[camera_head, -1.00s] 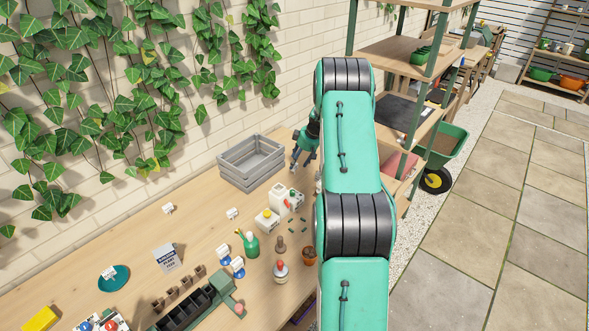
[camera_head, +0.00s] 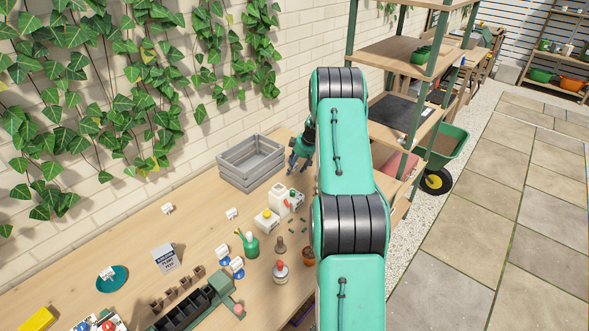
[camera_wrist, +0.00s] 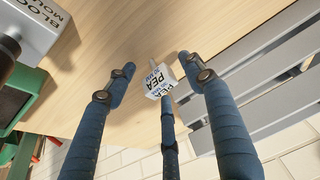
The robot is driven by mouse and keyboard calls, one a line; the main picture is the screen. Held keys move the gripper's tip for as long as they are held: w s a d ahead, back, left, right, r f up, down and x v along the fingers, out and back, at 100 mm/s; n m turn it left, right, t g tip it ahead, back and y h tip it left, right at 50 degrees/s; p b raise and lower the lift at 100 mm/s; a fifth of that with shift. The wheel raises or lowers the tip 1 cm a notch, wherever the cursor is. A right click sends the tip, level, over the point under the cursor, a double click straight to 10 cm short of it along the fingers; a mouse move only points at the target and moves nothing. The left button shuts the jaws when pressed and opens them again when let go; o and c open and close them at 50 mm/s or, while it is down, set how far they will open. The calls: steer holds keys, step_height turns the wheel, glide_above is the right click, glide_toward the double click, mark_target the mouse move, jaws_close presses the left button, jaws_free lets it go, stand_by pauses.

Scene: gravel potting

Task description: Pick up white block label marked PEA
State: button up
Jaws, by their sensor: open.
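The white block label marked PEA (camera_wrist: 160,80) shows in the wrist view, over the wooden bench top. My gripper (camera_wrist: 157,70) is open, with two blue fingers on either side of the label and a third finger below it in the picture. The side fingers are apart from the label. I cannot tell whether the third finger touches it. In the head view my gripper (camera_head: 299,160) is beside the right end of the grey crate, and I cannot make out the PEA label there.
The grey slatted crate (camera_head: 236,178) is close to my gripper; its slats (camera_wrist: 262,85) fill the right of the wrist view. A white lettered container (camera_wrist: 40,22) is at upper left there. White containers (camera_head: 268,220) and a green bottle (camera_head: 251,244) stand nearer on the bench.

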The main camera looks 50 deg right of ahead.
steer(key=c, duration=1.3)
steer(key=shift+r+p, duration=0.95)
steer(key=shift+r, duration=4.05)
